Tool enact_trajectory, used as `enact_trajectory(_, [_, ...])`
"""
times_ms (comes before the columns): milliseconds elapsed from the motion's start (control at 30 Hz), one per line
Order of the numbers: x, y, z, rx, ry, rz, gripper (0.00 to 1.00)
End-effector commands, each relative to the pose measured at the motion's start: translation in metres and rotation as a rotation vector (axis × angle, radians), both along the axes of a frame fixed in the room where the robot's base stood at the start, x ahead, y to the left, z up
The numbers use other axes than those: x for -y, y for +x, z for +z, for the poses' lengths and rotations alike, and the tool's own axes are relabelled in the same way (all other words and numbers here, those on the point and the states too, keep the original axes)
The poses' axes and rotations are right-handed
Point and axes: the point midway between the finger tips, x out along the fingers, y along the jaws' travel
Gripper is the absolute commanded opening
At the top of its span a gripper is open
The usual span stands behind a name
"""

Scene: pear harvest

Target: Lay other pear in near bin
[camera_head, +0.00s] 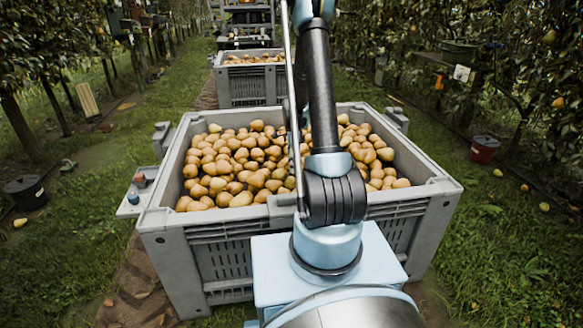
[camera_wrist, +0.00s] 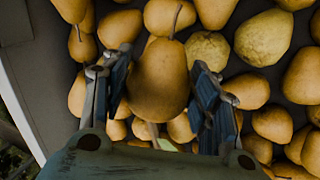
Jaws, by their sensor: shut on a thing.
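The near bin (camera_head: 163,216) is a grey slatted crate filled with many yellow-brown pears, and it stands right in front of me. In the wrist view, my gripper (camera_wrist: 158,85) is shut on a pear (camera_wrist: 160,75), with one finger on each side of it. The held pear has its stem pointing up in the picture. More pears of the bin lie behind it, and I cannot tell whether it touches them. In the head view my arm hides the gripper and the held pear.
A second grey bin (camera_head: 247,86) with pears stands behind the near one. A red bucket (camera_head: 484,149) is on the grass at right, a dark bucket (camera_head: 26,192) at left. Tree rows line both sides. The bin's wall (camera_wrist: 30,90) shows at left in the wrist view.

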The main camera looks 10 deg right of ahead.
Motion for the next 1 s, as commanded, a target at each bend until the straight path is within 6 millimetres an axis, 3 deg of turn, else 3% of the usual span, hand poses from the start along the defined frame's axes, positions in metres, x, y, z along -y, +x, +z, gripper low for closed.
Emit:
enact_trajectory(67, [0.0, 0.0, 0.0, 0.0, 0.0, 0.0, 0.25])
enact_trajectory(100, [0.0, 0.0, 0.0, 0.0, 0.0, 0.0, 0.57])
enact_trajectory(200, [0.0, 0.0, 0.0, 0.0, 0.0, 0.0, 0.78])
enact_trajectory(667, [0.0, 0.001, 0.004, 0.0, 0.0, 0.0, 0.78])
enact_trajectory(1000, [0.002, 0.017, 0.052, 0.0, 0.0, 0.0, 0.78])
